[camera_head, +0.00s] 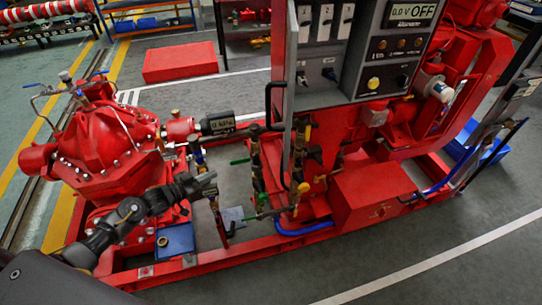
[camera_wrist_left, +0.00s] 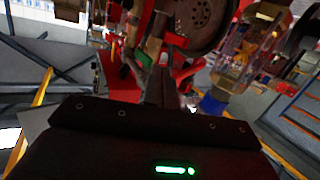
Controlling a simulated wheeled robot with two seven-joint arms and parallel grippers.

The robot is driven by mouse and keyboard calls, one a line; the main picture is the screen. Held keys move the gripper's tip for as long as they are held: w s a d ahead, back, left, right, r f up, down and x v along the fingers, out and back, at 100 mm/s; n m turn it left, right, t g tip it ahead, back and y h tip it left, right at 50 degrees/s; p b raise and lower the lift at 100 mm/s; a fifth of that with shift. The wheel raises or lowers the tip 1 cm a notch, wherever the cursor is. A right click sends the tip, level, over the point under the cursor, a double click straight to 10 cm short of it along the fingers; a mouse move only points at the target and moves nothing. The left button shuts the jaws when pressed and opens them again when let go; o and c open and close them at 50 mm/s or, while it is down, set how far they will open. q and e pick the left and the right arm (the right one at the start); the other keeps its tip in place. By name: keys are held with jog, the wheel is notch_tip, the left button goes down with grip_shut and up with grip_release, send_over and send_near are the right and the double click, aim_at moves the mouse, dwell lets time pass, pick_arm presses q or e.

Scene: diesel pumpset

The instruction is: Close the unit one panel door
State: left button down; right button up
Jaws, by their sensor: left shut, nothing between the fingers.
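The unit one panel (camera_head: 400,45) stands at the top of the head view, with switches, knobs and a display reading OFF. A thin upright red-and-grey plate (camera_head: 287,70), seen nearly edge-on at its left side, looks like the panel door standing open. A black handle-like bar (camera_head: 270,100) is on its left side. My left gripper (camera_head: 208,182) is shut and empty, left of and below the plate and apart from it. In the left wrist view, the gripper (camera_wrist_left: 168,88) points into blurred red machinery. My right gripper is not in view.
A red pump (camera_head: 100,145) stands left beside my left arm. Pipes and valves (camera_head: 260,180) fill the space below the plate. A red box (camera_head: 372,195) sits on the red base frame (camera_head: 240,252). Grey floor (camera_head: 430,250) is clear at the lower right.

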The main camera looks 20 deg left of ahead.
pick_arm(q)
jog(key=s+d+r+m+g+h+b, duration=0.1)
jog(key=d+r+m+g+h, duration=0.15)
jog(key=r, duration=0.65)
jog(key=s+d+r+m+g+h, duration=0.1)
jog(key=d+r+m+h, duration=0.25)
jog(key=r, duration=0.45)
jog(key=s+d+r+m+g+h, duration=0.35)
jog(key=s+d+r+g, duration=0.2)
jog(key=s+r, duration=0.3)
jog(key=p+x, duration=0.4)
jog(key=x, duration=0.9)
jog(key=shift+w+m, duration=0.2)
jog(key=shift+m, duration=0.15)
jog(key=shift+d+p, duration=0.15)
jog(key=shift+p, duration=0.15)
